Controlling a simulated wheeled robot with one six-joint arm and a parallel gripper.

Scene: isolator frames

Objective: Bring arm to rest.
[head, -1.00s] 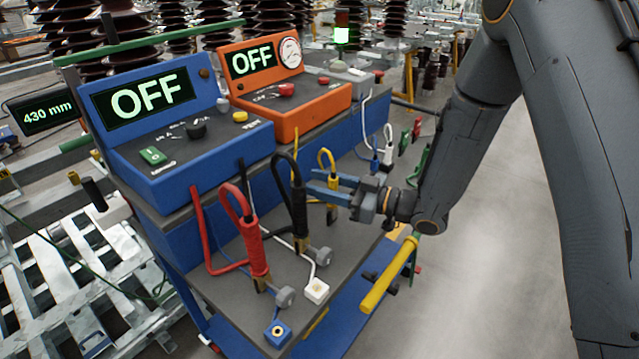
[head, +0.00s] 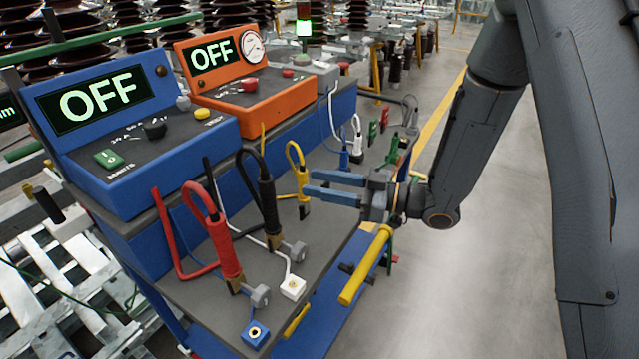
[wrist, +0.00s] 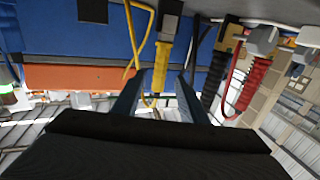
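My gripper (head: 310,183) is open, its two blue fingers apart and pointing left over the right side of the cart's grey lower shelf (head: 208,302). Nothing is held between the fingers. A yellow clamp with a looped cable (head: 301,182) stands just left of the fingertips. In the wrist view, the yellow clamp (wrist: 161,68) shows between and beyond my open fingers (wrist: 158,85), with gaps on both sides. My arm comes down from the upper right and is bent at the elbow.
Black (head: 268,205) and red (head: 226,250) clamps stand on the shelf to the left. Blue (head: 148,180) and orange (head: 262,92) units reading OFF are above. A yellow bar (head: 366,265) lies below my gripper. Floor to the right is clear.

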